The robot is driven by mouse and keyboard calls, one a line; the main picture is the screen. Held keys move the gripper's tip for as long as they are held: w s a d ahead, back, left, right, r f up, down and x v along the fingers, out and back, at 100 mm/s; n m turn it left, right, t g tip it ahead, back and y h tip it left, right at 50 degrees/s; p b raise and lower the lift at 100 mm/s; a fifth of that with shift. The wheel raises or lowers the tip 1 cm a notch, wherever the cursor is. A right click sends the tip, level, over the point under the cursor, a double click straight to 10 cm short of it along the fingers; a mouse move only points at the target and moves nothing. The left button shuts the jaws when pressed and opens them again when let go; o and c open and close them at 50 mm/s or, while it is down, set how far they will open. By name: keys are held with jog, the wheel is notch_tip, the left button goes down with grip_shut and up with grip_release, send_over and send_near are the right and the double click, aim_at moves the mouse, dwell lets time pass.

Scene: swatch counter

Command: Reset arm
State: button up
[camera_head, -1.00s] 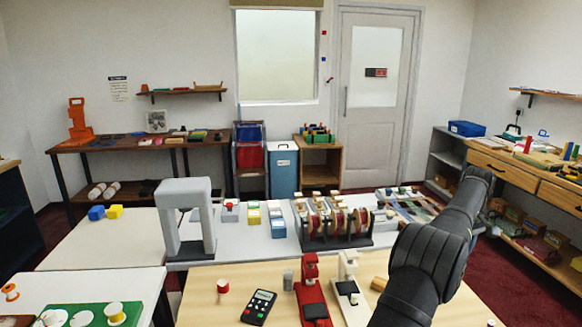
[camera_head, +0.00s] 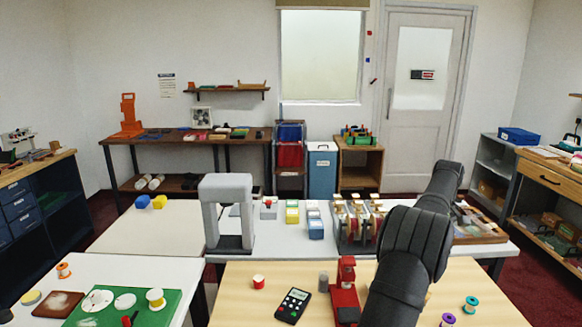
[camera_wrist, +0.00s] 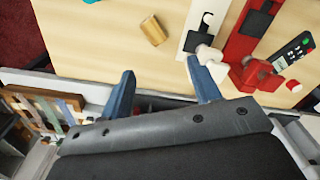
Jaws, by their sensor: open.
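My gripper (camera_wrist: 162,88) is open in the wrist view, its two blue fingers wide apart with nothing between them. It hangs over the far edge of the wooden table (camera_wrist: 110,40). A wooden cylinder (camera_wrist: 153,31) lies on the table just beyond the fingers. A white stand (camera_wrist: 196,35) and a red stand (camera_wrist: 240,45) are to the right, near the right finger; I cannot tell the exact gap. In the head view my dark arm crosses the right side and hides the gripper.
On the table are a red stand (camera_head: 344,298), a black remote-like device (camera_head: 293,305), a red spool (camera_head: 258,282), and purple (camera_head: 447,319) and teal (camera_head: 470,304) spools. Behind it stand a grey arch (camera_head: 228,215) and a rack of red reels (camera_head: 357,225). The table's front left is clear.

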jog(key=shift+w+a, duration=0.4)
jog(key=shift+a, duration=0.35)
jog(key=shift+w+a, duration=0.35)
jog(key=shift+a, duration=0.35)
jog(key=s+d+m, duration=0.2)
jog(key=s+d, duration=1)
jog(key=d, duration=0.5)
jog(key=shift+d+f+m, duration=0.15)
jog(key=shift+m, duration=0.15)
jog(key=shift+s, duration=0.1)
